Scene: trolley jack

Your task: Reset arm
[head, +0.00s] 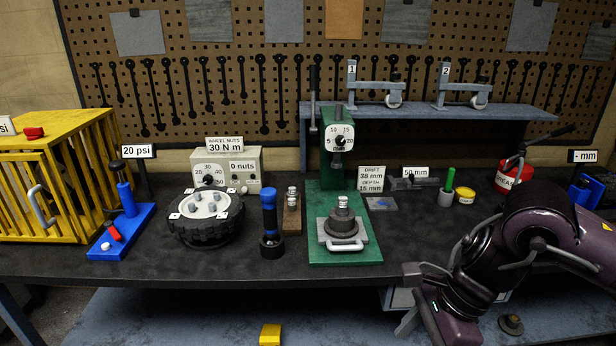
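My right arm comes in from the right as purple and dark links, in front of the bench's right end. It bends down to the left and runs off the bottom edge. I see no fingertips of my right gripper. My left arm and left gripper are not in view. What they hold, if anything, cannot be seen.
The dark bench (330,272) carries a yellow cage (45,190), blue stand (122,230), wheel (205,215), blue-handled tool (269,225), green press (345,253) and red grease tub (512,175). A yellow block (270,334) shows below. The bench's front left strip is clear.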

